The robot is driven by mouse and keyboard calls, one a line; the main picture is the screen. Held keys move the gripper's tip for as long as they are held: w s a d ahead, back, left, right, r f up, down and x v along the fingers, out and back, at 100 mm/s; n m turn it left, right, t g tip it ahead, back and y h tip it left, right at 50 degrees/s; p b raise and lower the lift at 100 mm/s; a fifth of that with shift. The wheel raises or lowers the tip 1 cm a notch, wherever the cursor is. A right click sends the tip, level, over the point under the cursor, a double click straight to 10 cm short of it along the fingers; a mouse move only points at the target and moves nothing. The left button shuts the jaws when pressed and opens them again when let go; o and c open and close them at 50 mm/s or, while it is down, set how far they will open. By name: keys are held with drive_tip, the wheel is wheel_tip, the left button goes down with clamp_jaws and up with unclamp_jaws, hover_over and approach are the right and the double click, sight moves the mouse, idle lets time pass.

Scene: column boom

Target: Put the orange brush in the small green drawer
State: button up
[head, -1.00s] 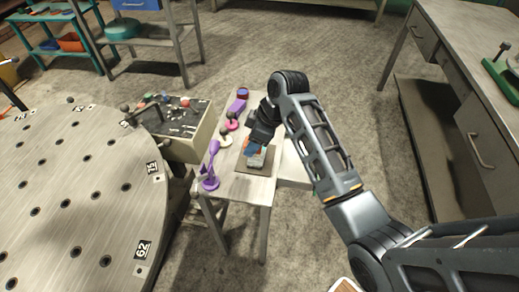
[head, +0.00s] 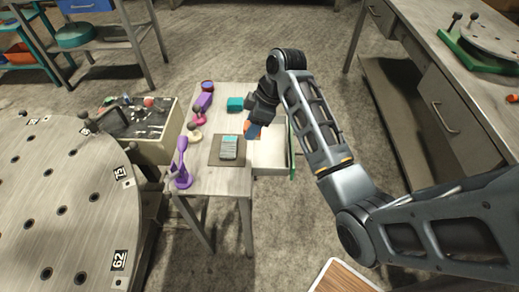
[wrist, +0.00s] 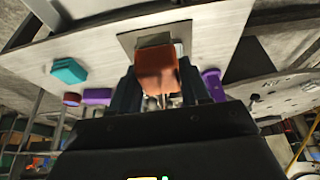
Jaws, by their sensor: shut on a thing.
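The orange brush (wrist: 157,68) is held between my gripper's fingers in the wrist view. In the head view, an orange bit of it (head: 248,125) shows at my gripper (head: 254,130), the rest being hidden by the fingers. The small drawer (head: 270,154) is pulled out from the right side of the narrow table; its inside is pale and looks empty, and its green front (head: 292,152) faces right. My gripper is above the table's right edge, by the drawer's far left corner.
The narrow table (head: 215,182) holds a dark pad (head: 214,158) with a grey-teal block (head: 229,147), a teal block (head: 235,104), a purple stand (head: 182,165) and several small items. A round perforated table (head: 60,200) stands left. A workbench (head: 440,70) stands right.

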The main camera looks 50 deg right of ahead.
drive_tip(key=s+d+f+b, duration=0.2)
drive_tip(key=s+d, duration=0.4)
drive_tip(key=d, duration=0.1)
drive_tip(key=s+d+f+b, duration=0.3)
drive_tip(key=s+d, duration=0.3)
drive_tip(key=p, duration=0.2)
hover_over(267, 159)
drive_tip(key=s, duration=0.2)
drive_tip(key=f, duration=0.4)
drive_tip(key=d+f, duration=0.1)
drive_tip(key=f, duration=0.1)
drive_tip(key=shift+w+f, duration=0.2)
drive_tip(key=shift+w, duration=0.05)
drive_tip(key=shift+f, duration=1.95)
drive_tip(key=shift+f, duration=0.1)
drive_tip(key=o, duration=0.9)
drive_tip(key=shift+o, duration=0.2)
